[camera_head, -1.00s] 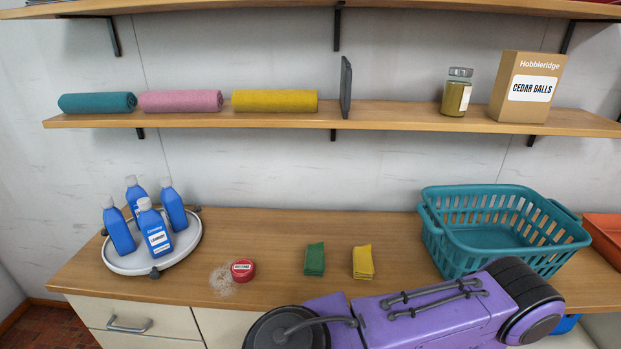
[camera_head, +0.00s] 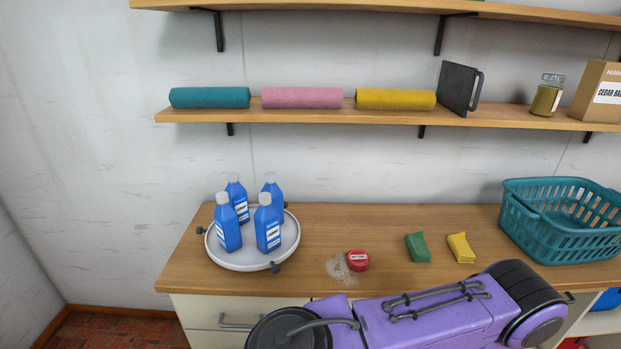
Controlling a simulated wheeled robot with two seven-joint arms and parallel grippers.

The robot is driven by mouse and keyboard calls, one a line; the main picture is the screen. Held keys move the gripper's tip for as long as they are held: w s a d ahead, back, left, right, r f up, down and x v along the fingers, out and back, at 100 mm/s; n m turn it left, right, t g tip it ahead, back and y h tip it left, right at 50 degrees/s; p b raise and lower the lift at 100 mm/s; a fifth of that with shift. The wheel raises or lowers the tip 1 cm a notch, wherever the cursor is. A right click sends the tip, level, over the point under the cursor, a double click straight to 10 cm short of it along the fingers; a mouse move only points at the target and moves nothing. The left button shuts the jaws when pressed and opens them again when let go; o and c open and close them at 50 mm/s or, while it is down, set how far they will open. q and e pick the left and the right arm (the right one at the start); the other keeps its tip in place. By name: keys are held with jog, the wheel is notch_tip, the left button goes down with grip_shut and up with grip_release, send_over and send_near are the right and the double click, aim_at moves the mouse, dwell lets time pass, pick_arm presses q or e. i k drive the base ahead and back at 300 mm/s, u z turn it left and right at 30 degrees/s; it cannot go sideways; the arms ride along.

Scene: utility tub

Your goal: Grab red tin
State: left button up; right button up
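The red tin (camera_head: 358,260) is small and round with a white label. It sits on the wooden counter near the front edge, right of the white tray. A patch of pale spilled powder (camera_head: 338,267) lies just left of it. Neither of my grippers shows in the head view. A purple arm part of mine crosses the bottom of the picture, in front of the counter and below the tin.
A round white tray (camera_head: 243,259) with several blue bottles (camera_head: 267,228) stands left of the tin. Green (camera_head: 418,247) and yellow (camera_head: 461,248) folded cloths lie to its right, then a teal basket (camera_head: 545,236). A shelf (camera_head: 330,111) with rolled towels runs above.

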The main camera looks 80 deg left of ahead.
aim_at(358, 261)
jog(key=k, duration=0.45)
jog(key=u, duration=0.75)
